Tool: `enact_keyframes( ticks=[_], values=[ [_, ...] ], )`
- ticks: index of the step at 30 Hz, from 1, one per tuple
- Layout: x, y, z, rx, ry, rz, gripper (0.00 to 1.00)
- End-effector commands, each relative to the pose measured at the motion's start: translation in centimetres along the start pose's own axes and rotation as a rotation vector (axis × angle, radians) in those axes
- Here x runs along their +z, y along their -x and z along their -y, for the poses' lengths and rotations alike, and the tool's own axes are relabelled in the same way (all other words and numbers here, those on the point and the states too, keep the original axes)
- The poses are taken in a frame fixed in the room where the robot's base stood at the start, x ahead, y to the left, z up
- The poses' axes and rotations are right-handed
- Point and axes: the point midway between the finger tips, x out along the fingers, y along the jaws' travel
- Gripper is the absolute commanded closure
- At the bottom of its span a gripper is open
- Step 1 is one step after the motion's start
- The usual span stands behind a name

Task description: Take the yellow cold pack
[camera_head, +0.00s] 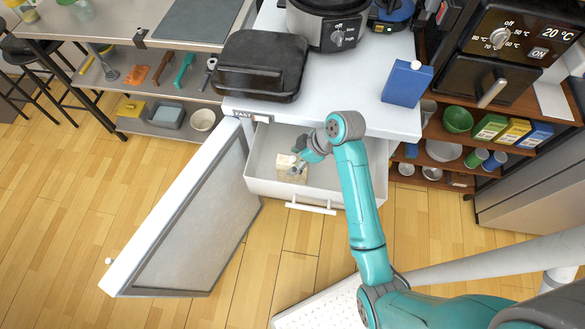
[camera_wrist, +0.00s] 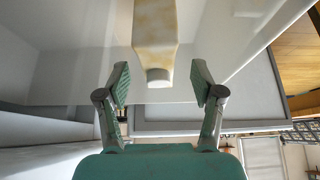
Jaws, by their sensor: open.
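A pale, blotchy yellow pack with a short round cap, which looks like the yellow cold pack (camera_head: 285,166), is inside the open white drawer (camera_head: 262,186). In the wrist view the pack (camera_wrist: 154,30) is in the upper middle, its cap pointing towards my gripper. My gripper (camera_wrist: 161,84) is open, one finger on each side of the cap, with clear gaps to both. Nothing is held. In the head view my gripper (camera_head: 298,163) is over the drawer at the pack and hides part of it.
An open cabinet door (camera_head: 190,215) stands left of the drawer. Above the drawer is a white counter (camera_head: 330,95) with a black grill (camera_head: 262,65), a cooker (camera_head: 325,22) and a blue carton (camera_head: 407,83). Shelves with bowls and boxes are at the right.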

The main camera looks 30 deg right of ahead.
Motion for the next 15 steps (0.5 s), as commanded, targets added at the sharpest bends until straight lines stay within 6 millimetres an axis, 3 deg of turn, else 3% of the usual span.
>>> enact_keyframes(
  ticks=[7,15],
  values=[
    [0.1,-3.5,-0.2,-0.002,0.0,0.002,0.33],
    [0.2,-4.6,-0.2,0.0,0.0,0.001,0.33]
  ],
)
